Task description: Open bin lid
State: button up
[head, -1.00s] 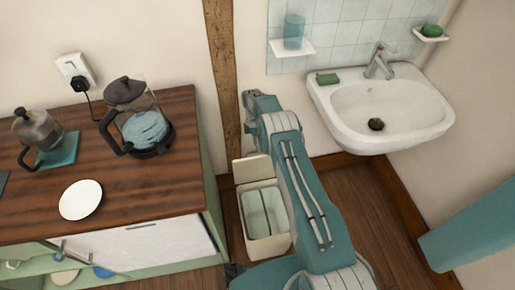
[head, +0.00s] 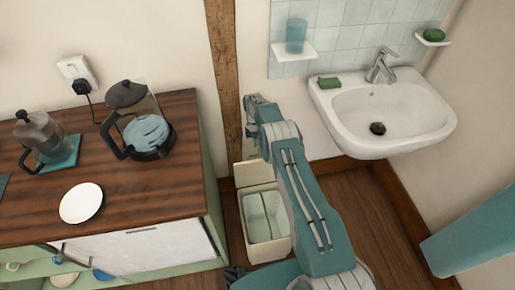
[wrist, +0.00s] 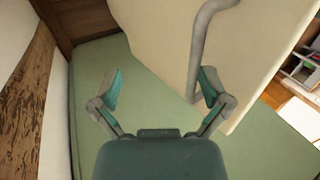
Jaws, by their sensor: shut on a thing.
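The cream bin (head: 270,251) stands on the floor between the wooden counter and the sink. Its lid (head: 253,172) is raised at the back, and the pale green inside of the bin shows. My arm reaches over the bin's right side, with its far end just above the lid. In the wrist view, a cream panel that looks like the lid (wrist: 155,35) slants across the upper middle, with a grey bar (wrist: 196,50) along it. My gripper (wrist: 160,88) has its fingers well apart, the right one against the panel by the bar. The exact contact is hidden.
The wooden counter (head: 150,188) at left holds a coffee press (head: 139,118), a moka pot (head: 43,135) and a white plate (head: 81,203). The white sink (head: 388,115) is at right. A wooden post (head: 226,75) stands behind the bin. Floor shows right of my arm.

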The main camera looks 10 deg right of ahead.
jog(key=shift+s+d+f, duration=0.1)
jog(key=shift+f, duration=0.15)
notch_tip(320, 180, up, 10)
jog(key=shift+r, duration=0.15)
jog(key=shift+c, duration=0.7)
